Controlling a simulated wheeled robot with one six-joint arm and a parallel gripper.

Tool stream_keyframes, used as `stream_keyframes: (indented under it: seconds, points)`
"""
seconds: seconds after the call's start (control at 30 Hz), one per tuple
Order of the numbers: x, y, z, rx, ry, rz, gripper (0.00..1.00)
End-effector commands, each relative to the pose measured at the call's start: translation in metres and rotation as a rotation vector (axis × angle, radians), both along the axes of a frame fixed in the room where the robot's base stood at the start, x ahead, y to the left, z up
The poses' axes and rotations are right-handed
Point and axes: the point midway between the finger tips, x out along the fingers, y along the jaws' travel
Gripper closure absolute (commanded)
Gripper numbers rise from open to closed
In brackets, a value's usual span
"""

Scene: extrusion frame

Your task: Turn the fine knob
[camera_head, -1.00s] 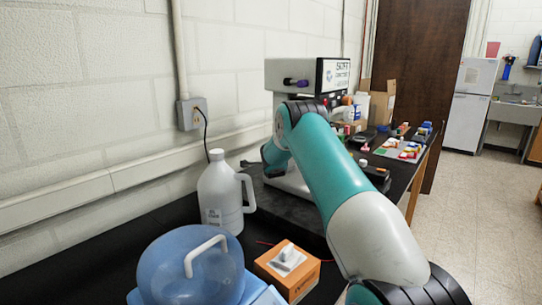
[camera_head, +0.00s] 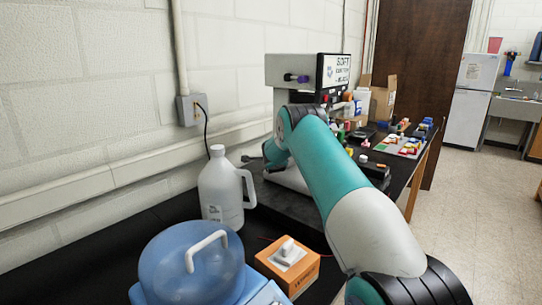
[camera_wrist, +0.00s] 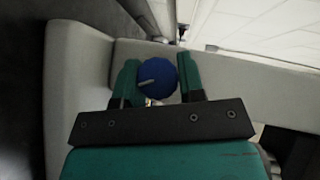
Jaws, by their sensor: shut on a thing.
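The fine knob (camera_wrist: 156,78) is a round blue knob with a pale pointer line, seen in the wrist view between the two fingers. My gripper (camera_wrist: 158,82) has its green fingers closed on the knob's left and right sides. The pointer line lies nearly level, toward the left. In the head view, a grey machine (camera_head: 305,71) with a printed sign stands on the bench behind my arm. My arm hides the gripper and the knob there.
A white jug (camera_head: 221,192), a blue-lidded container (camera_head: 190,265) and an orange box (camera_head: 287,268) stand on the black bench near the front. Bottles, a cardboard box (camera_head: 381,99) and colored small items (camera_head: 408,145) lie farther back. Open floor is at right.

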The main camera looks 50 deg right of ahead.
Motion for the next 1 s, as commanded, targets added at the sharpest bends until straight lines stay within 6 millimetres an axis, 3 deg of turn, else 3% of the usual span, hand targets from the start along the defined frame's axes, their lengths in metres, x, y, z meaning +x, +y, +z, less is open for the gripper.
stream_keyframes:
  seconds: [0.47,1.0]
  points:
    - [-0.001,-0.001,-0.015,0.016,-0.242,-0.002,0.88]
    - [0.000,-0.001,-0.015,0.048,-0.635,-0.001,0.88]
